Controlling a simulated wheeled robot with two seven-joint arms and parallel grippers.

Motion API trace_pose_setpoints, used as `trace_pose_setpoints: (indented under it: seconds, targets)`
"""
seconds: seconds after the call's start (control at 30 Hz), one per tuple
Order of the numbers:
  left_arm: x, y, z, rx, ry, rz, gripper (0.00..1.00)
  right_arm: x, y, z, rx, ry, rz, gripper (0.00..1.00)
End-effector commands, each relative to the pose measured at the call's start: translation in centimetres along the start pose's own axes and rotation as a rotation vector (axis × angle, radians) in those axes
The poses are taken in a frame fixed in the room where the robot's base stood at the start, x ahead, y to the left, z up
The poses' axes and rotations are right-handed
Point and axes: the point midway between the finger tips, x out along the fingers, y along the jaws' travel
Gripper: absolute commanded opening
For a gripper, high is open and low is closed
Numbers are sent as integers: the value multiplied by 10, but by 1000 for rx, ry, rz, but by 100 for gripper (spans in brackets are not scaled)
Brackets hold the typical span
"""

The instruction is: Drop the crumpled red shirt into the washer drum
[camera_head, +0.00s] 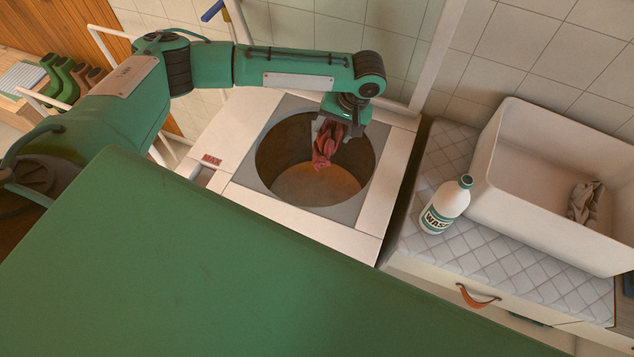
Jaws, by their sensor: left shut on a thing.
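My left gripper (340,122) is over the far right part of the washer's round opening, pointing down. It is shut on the crumpled red shirt (324,148), which hangs below the fingers. The shirt shows against the inside of the drum (312,186); how deep it hangs cannot be told. The washer (352,240) is a white top-loader with a grey square frame around the open drum. The part of the drum floor that shows looks bare and brownish. My right gripper is not in view.
A white bottle (445,205) stands on the tiled counter (480,245) right of the washer. Behind it is a white sink (540,235) with a crumpled grey-brown cloth (585,203) inside. A tiled wall is close behind. Green boots (65,78) stand at far left.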

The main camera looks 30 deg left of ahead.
Motion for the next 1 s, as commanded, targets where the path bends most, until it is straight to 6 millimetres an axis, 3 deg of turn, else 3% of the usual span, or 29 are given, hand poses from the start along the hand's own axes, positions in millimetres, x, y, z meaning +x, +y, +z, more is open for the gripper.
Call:
trace_pose_setpoints:
  seconds: [0.03,0.2,0.5,0.77,1.0]
  targets:
    - [6,-2,-5,-36,-19,-1,33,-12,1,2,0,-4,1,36]
    - [40,-10,-20,-151,-55,-3,33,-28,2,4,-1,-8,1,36]
    - [88,-29,-22,-277,-88,-2,33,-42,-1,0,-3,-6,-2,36]
    - [102,-30,-22,-296,-89,0,33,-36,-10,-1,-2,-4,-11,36]
    - [122,-24,-22,-295,-89,0,33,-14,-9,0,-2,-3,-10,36]
